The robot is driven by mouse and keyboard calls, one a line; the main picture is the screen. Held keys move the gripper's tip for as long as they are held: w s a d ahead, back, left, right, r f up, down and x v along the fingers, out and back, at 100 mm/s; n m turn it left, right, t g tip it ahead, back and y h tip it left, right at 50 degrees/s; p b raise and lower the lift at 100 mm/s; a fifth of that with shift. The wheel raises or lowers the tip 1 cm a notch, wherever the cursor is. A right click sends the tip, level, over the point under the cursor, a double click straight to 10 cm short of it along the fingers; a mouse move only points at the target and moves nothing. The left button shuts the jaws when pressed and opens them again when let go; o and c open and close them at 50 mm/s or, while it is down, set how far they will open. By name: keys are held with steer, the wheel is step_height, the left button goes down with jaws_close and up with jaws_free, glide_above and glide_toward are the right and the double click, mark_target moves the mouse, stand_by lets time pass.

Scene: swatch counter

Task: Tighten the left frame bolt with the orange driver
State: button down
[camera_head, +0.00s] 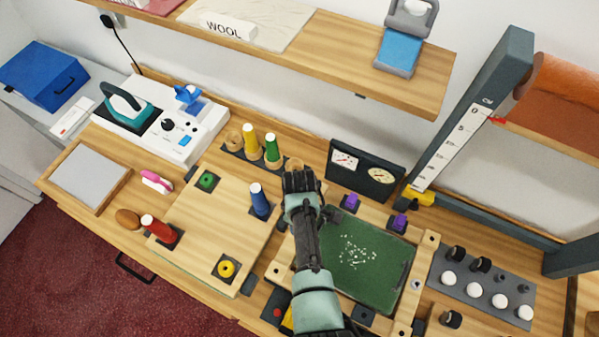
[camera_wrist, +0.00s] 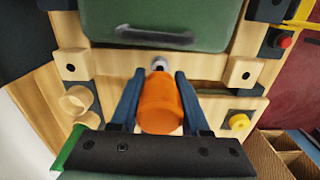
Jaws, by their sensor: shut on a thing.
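My gripper (camera_wrist: 160,100) is shut on the orange driver (camera_wrist: 162,105), with a dark finger on each side of its handle. A small grey metal piece, apparently the left frame bolt (camera_wrist: 158,63), shows just past the driver in the wrist view, on the wooden rail beside the green panel (camera_wrist: 160,20). I cannot tell whether the driver's tip touches it. In the head view my gripper (camera_head: 300,182) is over the left side of the frame, and my arm hides the driver and this bolt. The right frame bolt (camera_head: 417,285) is visible on the opposite rail.
Yellow (camera_head: 250,142), green (camera_head: 272,150), blue (camera_head: 259,200) and red (camera_head: 158,228) handled pieces stand to the left. A gauge box (camera_head: 365,170) is behind the frame. Purple-topped clamps (camera_head: 351,201) sit along its back edge. A grey tray with white knobs (camera_head: 475,289) is at right.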

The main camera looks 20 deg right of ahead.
steer(key=c, duration=0.6)
jaws_free()
steer(key=shift+s+f, duration=0.1)
steer(key=n, duration=0.3)
steer(key=shift+n, duration=0.4)
steer(key=n, duration=0.3)
steer(key=shift+d+n, duration=0.1)
steer(key=shift+n, duration=0.3)
steer(key=n, duration=0.7)
steer(key=shift+w, duration=0.2)
